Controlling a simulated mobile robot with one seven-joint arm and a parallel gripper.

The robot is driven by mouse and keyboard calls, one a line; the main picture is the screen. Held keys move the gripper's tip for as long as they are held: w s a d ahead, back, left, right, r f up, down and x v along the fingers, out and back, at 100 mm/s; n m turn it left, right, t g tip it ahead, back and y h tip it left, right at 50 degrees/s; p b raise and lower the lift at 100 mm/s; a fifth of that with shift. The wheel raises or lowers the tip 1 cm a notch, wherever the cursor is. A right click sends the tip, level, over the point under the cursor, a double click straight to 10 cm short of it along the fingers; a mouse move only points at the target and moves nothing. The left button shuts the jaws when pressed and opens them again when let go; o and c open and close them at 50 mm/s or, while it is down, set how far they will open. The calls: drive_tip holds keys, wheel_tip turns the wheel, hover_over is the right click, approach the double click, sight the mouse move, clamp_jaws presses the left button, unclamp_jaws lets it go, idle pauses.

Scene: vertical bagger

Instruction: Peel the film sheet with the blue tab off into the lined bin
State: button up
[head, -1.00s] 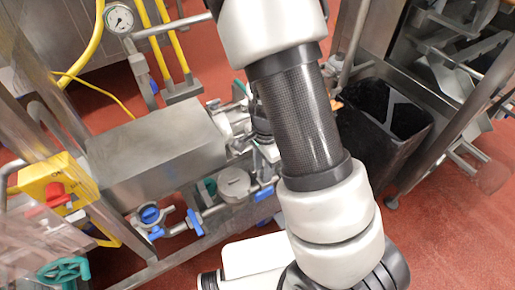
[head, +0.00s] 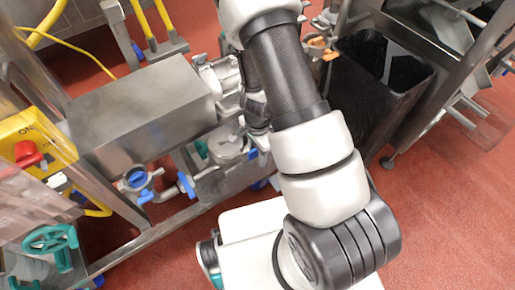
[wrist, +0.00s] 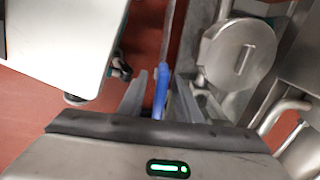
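My gripper (wrist: 168,100) shows in the wrist view with its two fingers apart. A blue elongated piece (wrist: 160,92) appears between the fingers; I cannot tell whether it is a tab or a valve handle beyond them, and no hold on it shows. In the head view my arm hides most of the gripper. The bin (head: 382,85) is black with a dark, shiny inside, standing right of my arm. I cannot make out a film sheet with a blue tab for certain in either view.
A steel box (head: 140,105) and pipework with blue valve handles (head: 186,186) lie left of my arm. A round steel lid (wrist: 238,52) is right of the fingers. A yellow switch box (head: 40,140) is at far left. Red floor (head: 450,220) is clear at lower right.

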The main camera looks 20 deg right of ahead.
sight(257, 166)
wheel_tip(257, 166, down, 2)
drive_tip(key=shift+f, duration=0.1)
clamp_jaws()
idle(0.4)
